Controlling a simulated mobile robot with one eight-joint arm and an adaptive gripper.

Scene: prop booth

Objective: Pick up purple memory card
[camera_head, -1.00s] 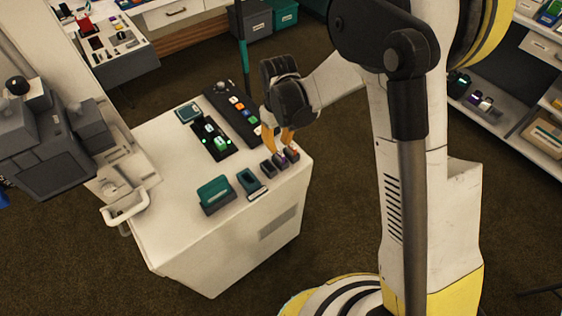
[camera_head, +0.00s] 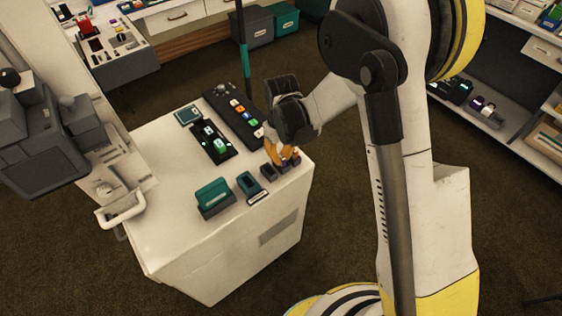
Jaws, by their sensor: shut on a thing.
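My gripper (camera_head: 284,155) points down over the right end of the white cabinet top, with its orange fingers closed together. A small bit of the purple memory card (camera_head: 288,156) shows between the fingertips, just above the row of small dark holders (camera_head: 269,171). Most of the card is hidden by the fingers. I cannot tell whether its lower edge is clear of the holder beneath it.
The white cabinet (camera_head: 165,213) also bears a teal card in a stand (camera_head: 214,196), a teal tray (camera_head: 249,184), a black device with green lights (camera_head: 214,143) and a dark panel with coloured buttons (camera_head: 236,112). The front left of the top is bare.

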